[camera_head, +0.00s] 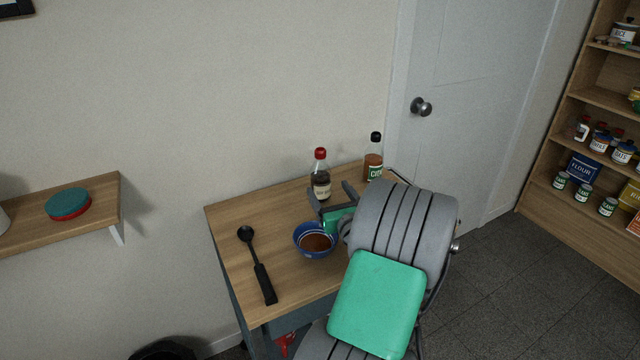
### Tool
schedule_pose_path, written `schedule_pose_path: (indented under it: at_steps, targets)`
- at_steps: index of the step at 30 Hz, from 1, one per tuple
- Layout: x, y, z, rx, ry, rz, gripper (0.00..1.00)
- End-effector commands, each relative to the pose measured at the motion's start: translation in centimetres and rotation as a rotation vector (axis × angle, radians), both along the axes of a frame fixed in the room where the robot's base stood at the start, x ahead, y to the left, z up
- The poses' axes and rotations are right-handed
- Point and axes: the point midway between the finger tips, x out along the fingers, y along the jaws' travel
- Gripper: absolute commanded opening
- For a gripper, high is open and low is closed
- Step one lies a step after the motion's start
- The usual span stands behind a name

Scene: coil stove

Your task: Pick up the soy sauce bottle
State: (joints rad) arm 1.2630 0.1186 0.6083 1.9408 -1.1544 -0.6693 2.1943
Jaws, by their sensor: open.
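The soy sauce bottle (320,181), dark with a red cap and a pale label, stands upright near the back edge of the small wooden table (238,215). My gripper (331,195) is open, with its fingers pointing at the bottle from the front. One fingertip shows at the left of the bottle's lower part and the other to its right. I cannot tell whether the bottle's base is between the fingers or just beyond them. The gripper appears empty.
A second bottle (373,162) with a black cap and green label stands to the right, behind my arm. A blue bowl (301,242) with brown contents sits just below my gripper. A black ladle (260,270) lies at left. The wall is close behind.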

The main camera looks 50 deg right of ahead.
Motion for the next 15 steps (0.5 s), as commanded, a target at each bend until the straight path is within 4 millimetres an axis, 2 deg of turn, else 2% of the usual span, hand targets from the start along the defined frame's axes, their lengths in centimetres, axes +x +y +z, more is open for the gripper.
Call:
schedule_pose_path:
  at_steps: [9, 15]
  targets:
    - [4.4, -2.2, 0.1, 0.000, 0.001, -0.001, 0.80]
    - [4.8, -2.7, 0.1, 0.000, 0.000, -0.006, 0.80]
